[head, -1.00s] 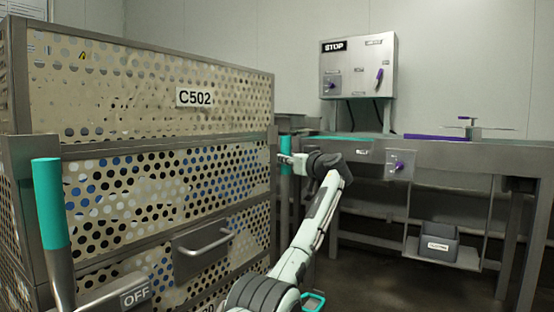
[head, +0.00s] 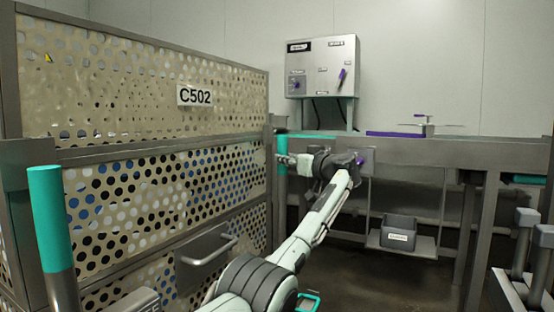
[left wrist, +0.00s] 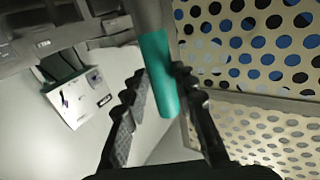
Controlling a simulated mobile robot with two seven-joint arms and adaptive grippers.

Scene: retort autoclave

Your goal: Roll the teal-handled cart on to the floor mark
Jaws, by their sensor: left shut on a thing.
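The cart is a large cage with perforated cream panels and a C502 label (head: 195,96), filling the left of the head view. It has one teal handle (head: 50,215) at its near left corner and another teal handle (head: 282,155) at its far right corner. My left gripper (head: 290,161) is shut on the far right handle. In the left wrist view, that teal handle (left wrist: 158,75) stands between the two dark fingers of my left gripper (left wrist: 154,88). My right gripper is not in view. No floor mark shows.
A steel bench (head: 420,152) runs along the back wall, with a control box (head: 321,68) on it and a grey bin (head: 398,232) on its low shelf. A grey metal frame (head: 525,265) stands at the lower right. Dark floor (head: 350,275) is open between cart and bench.

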